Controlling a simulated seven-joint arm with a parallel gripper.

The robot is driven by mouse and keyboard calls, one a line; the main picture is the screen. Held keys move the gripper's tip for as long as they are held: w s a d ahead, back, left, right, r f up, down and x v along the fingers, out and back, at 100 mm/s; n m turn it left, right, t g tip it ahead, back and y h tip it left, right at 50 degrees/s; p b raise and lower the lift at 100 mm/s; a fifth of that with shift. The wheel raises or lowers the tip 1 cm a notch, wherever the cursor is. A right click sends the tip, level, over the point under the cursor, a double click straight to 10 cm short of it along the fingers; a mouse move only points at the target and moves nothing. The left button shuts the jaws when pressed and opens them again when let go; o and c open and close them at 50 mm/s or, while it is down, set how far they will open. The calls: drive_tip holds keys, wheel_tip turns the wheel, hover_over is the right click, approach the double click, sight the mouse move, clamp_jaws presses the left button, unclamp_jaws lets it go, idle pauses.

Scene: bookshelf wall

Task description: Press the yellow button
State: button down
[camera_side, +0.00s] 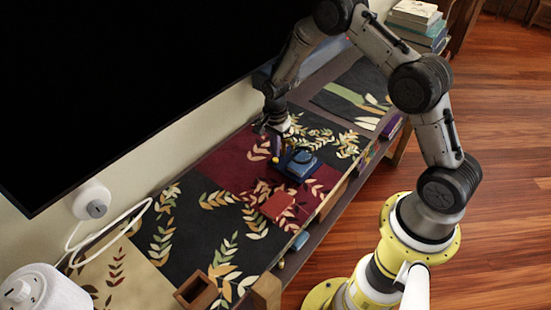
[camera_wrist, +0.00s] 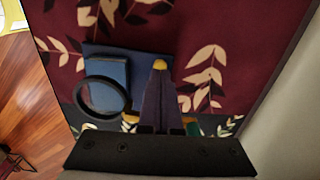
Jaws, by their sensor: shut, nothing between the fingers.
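My gripper (camera_side: 280,155) is low over the dark red part of the patterned cover, its fingers together with nothing between them. In the wrist view the purple-grey fingers (camera_wrist: 159,68) meet at a point. A small yellow patch (camera_wrist: 160,63) shows at this point. I cannot tell whether it is the yellow button or part of the fingertips, nor whether they touch anything. A blue block on a flat blue base (camera_wrist: 108,68) is beside the fingers, on their left in the wrist view. A dark ring (camera_wrist: 78,98) overlaps it. The blue block (camera_side: 301,167) also shows in the side view.
A red box (camera_side: 277,206) lies on the cover nearer the shelf's front edge. A brown open box (camera_side: 196,290) stands at the near end. A large black screen (camera_side: 110,80) hangs on the wall behind. Books (camera_side: 415,20) are stacked at the far end.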

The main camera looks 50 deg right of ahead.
sight(275, 159)
drive_tip(key=shift+f, duration=0.65)
idle(0.3)
wheel_tip(275, 159, up, 7)
idle(1.0)
